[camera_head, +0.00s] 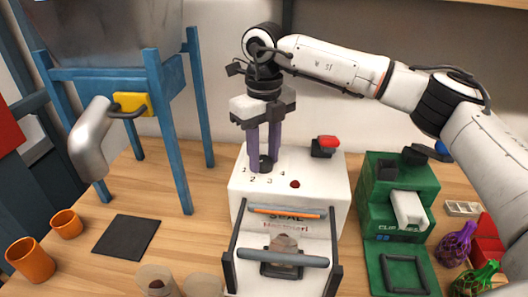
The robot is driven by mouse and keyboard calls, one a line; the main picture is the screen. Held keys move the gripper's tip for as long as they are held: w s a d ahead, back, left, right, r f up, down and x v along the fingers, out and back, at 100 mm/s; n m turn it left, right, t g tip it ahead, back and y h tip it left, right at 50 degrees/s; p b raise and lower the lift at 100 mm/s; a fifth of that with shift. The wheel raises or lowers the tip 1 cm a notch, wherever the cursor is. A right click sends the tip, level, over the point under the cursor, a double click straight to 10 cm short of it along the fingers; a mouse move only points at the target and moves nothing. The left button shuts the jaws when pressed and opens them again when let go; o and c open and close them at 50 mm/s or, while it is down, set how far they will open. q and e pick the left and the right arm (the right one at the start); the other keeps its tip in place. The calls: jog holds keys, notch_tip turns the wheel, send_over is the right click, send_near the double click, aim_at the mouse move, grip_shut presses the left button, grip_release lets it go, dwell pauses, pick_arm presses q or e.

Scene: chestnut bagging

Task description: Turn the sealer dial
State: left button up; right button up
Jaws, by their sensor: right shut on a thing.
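The sealer (335,185) is a white box in the middle of the table, with a tilted front plate and a grey bar. Its dark round dial (266,164) sits on the top at the left, with numbers printed around it. My right gripper (263,158) points straight down from above, its two purple fingers shut on the dial. The fingers hide part of the dial, so I cannot read its setting. A red switch (326,143) and a small dark red button (295,184) are also on the top. My left gripper is not in view.
A green clip press (402,190) stands to the right, with purple and green net bags beside it. A blue-legged hopper (158,110) stands at the left. Orange cups (30,262), a dark mat (126,236) and clear cups (155,280) are at the front left.

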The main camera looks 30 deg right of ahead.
jog(key=n, duration=0.3)
jog(key=shift+r+n+p, duration=0.1)
jog(key=shift+n+p, duration=0.2)
jog(key=shift+n, duration=0.1)
jog(key=n, duration=0.3)
jog(key=shift+n+p, duration=0.3)
jog(key=n, duration=0.3)
jog(key=shift+n, duration=0.3)
jog(key=shift+w+n+p, duration=0.1)
jog(key=shift+n+p, duration=0.2)
jog(key=shift+n, duration=1.7)
jog(key=o, duration=1)
jog(key=shift+o, duration=0.2)
